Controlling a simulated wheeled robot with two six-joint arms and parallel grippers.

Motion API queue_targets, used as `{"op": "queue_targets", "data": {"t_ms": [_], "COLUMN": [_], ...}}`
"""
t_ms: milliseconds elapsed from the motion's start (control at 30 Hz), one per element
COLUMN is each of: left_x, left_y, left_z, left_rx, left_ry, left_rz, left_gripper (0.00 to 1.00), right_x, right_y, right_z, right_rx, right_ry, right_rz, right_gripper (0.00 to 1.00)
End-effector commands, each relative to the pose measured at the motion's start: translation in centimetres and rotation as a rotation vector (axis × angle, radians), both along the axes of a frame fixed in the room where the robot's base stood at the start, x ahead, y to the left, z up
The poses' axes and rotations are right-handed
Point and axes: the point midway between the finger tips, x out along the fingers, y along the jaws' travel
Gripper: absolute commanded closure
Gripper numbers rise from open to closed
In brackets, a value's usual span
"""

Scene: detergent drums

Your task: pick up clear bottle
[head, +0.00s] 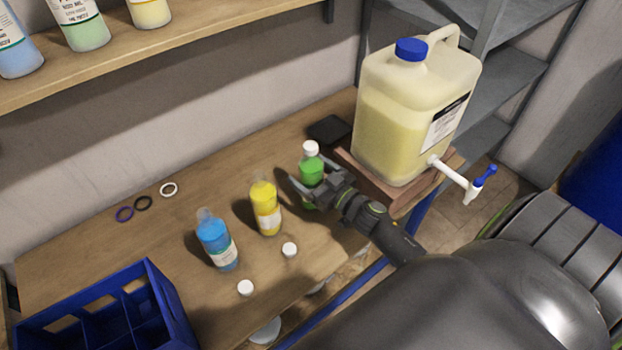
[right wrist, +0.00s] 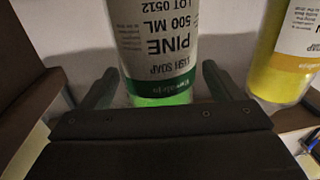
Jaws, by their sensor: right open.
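A clear bottle of green liquid with a white cap (head: 312,166) stands upright on the wooden table. My right gripper (head: 318,182) is open, with its fingers on either side of this bottle. In the right wrist view the bottle (right wrist: 158,45), labelled PINE dish soap, stands between the two open fingers (right wrist: 163,88); a gap shows at the right finger, and contact on the left is hard to tell. Two more clear bottles, one of yellow liquid (head: 265,207) and one of blue (head: 216,242), stand uncapped to the left. My left gripper is out of view.
A large jug (head: 400,125) with a tap (head: 462,182) stands on a wooden block close right of the green bottle. White caps (head: 289,249) lie near the front edge. Several rings (head: 143,203) lie at the back. A blue crate (head: 170,300) is at front left.

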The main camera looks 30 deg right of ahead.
Motion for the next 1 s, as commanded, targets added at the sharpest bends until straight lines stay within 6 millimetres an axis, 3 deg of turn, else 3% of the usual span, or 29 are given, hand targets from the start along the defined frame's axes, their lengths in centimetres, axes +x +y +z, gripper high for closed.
{"op": "queue_targets", "data": {"t_ms": [133, 433, 900, 1000], "left_x": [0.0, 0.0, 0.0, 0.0], "left_y": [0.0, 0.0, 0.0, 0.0], "left_z": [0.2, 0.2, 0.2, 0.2], "left_rx": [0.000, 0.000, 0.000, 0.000], "left_ry": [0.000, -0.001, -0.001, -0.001], "left_rz": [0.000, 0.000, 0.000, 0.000], "left_gripper": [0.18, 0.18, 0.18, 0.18], "right_x": [1.6, 1.9, 1.9, 2.0], "right_y": [0.3, 0.3, 0.3, 0.3], "right_z": [0.0, -0.1, -0.1, 0.1], "right_rx": [0.000, 0.000, 0.000, 0.000], "right_ry": [0.000, 0.000, 0.001, -0.003], "right_rz": [-0.001, -0.001, -0.001, 0.000], "right_gripper": [0.15, 0.17, 0.78, 0.82]}}
